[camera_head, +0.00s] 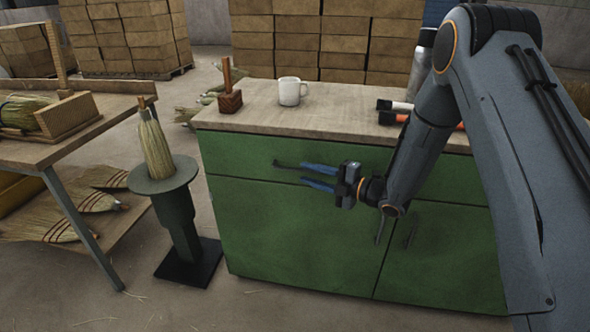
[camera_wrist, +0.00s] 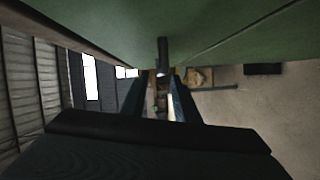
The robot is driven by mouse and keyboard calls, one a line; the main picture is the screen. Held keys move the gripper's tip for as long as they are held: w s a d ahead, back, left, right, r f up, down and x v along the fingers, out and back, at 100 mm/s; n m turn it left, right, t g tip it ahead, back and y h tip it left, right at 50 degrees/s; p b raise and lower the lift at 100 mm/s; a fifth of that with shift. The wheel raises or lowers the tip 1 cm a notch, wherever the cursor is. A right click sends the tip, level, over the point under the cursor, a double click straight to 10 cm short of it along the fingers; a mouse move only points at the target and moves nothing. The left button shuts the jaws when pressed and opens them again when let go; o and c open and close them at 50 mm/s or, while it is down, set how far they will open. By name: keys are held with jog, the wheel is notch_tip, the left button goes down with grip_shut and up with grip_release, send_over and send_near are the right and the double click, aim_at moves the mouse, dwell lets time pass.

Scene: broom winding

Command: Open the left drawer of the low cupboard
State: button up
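The low green cupboard (camera_head: 290,235) has a pale wooden top. Its left drawer (camera_head: 235,156) is a wide front below the top and looks closed. The drawer's dark bar handle (camera_head: 284,163) shows at the left of my gripper (camera_head: 303,173). My gripper's blue fingers are apart and point left along the drawer front, close to the handle. In the wrist view the handle (camera_wrist: 163,54) stands out from the green front (camera_wrist: 100,28), in line with the gap between the fingers of my gripper (camera_wrist: 160,85). I cannot tell whether they touch it.
A white mug (camera_head: 290,92), a wooden mallet (camera_head: 230,98) and a metal flask (camera_head: 420,65) stand on the top. A broom head sits on a dark pedestal (camera_head: 165,176) at left. A wooden workbench (camera_head: 75,140) stands further left. Floor in front of the cupboard is clear.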

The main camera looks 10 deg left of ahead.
aim_at(295, 169)
jog(key=x, duration=0.5)
jog(key=shift+w+a+f, duration=0.1)
jog(key=shift+a, duration=0.3)
jog(key=shift+c, duration=0.3)
grip_shut()
